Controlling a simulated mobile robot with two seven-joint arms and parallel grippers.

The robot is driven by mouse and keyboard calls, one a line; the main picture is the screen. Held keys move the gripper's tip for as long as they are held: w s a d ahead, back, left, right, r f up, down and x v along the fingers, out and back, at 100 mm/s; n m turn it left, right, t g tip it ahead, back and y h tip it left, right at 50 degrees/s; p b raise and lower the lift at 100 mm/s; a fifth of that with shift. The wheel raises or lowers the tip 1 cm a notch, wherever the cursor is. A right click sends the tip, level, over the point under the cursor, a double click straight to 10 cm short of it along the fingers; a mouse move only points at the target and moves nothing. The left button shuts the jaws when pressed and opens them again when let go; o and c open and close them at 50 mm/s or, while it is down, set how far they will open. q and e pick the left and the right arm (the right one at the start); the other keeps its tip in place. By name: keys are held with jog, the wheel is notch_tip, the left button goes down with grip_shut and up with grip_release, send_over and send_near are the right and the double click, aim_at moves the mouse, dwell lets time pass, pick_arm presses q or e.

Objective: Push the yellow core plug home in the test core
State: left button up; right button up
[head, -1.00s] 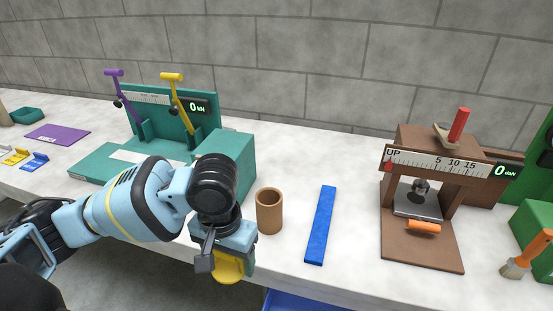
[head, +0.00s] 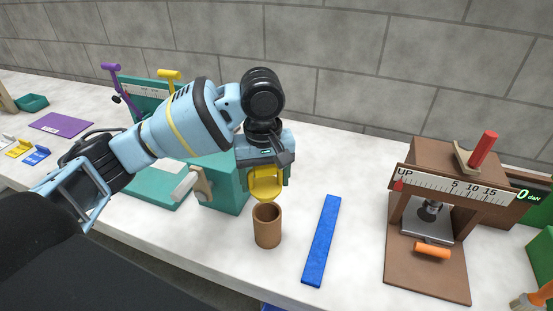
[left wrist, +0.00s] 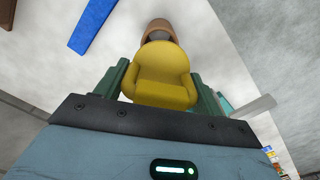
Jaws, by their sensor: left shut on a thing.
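The test core is a brown hollow cylinder (head: 267,228) standing upright on the white bench, its open top facing up. My left gripper (head: 265,180) is shut on the yellow core plug (head: 265,186), pointing down. The plug hangs just above the core's mouth in the head view, and a small gap seems to show between them. In the left wrist view the yellow plug (left wrist: 160,75) sits between the fingers, with the brown core (left wrist: 158,27) just beyond it, partly hidden. My right gripper is not in view.
A blue strip (head: 321,240) lies right of the core. Bench between the core and the strip is clear.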

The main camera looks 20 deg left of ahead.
pick_arm(q)
jog(key=shift+w, duration=0.3)
jog(key=shift+s+r, duration=0.1)
jog(key=shift+s, duration=0.2)
jog(key=shift+w+f, duration=0.1)
jog(key=shift+f, duration=2.35)
jog(key=shift+f, duration=1.65)
jog(key=o, duration=1.1)
jog(key=shift+r, duration=3.9)
